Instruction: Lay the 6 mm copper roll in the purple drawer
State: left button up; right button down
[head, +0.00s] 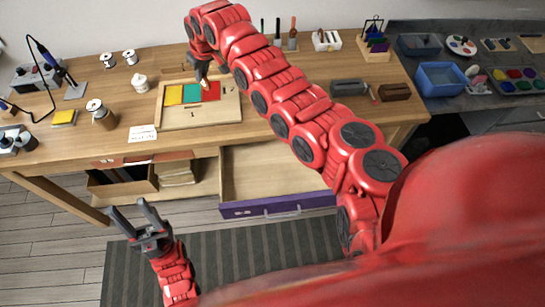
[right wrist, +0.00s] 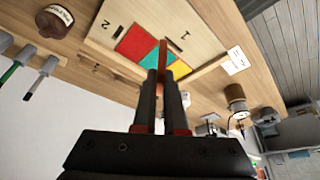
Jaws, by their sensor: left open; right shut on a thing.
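My right gripper (head: 203,80) is above the wooden board with coloured panes on the workbench. In the right wrist view it (right wrist: 163,78) is shut on a thin copper-coloured thing, the copper roll (right wrist: 160,62), seen edge-on between the fingers; no width mark is legible. The purple drawer (head: 278,209) is pulled out under the bench, its pale wooden inside open to view and looking empty. My left gripper (head: 147,222) is open and empty, in front of the bench, left of the drawer and above the striped mat.
The board (head: 200,115) holds yellow, teal and red panes. A brown jar (head: 103,117), spools (head: 129,57) and a soldering iron (head: 52,62) stand left. A grey case (head: 348,88) sits right. My right arm crosses above the bench.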

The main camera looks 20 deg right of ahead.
jog(key=w+d+f+m+b, duration=0.1)
jog(key=w+d+f+b, duration=0.1)
jog(key=d+f, duration=0.4)
jog(key=shift+w+d+f+h, duration=0.2)
jog(key=shift+w+f+h, duration=0.1)
jog(key=shift+w+f, duration=0.4)
dwell(0.9)
jog(key=shift+w+d+f+m, duration=0.1)
jog(key=shift+d+f+m, duration=0.3)
jog(key=shift+d, duration=0.35)
jog(key=shift+d, duration=0.1)
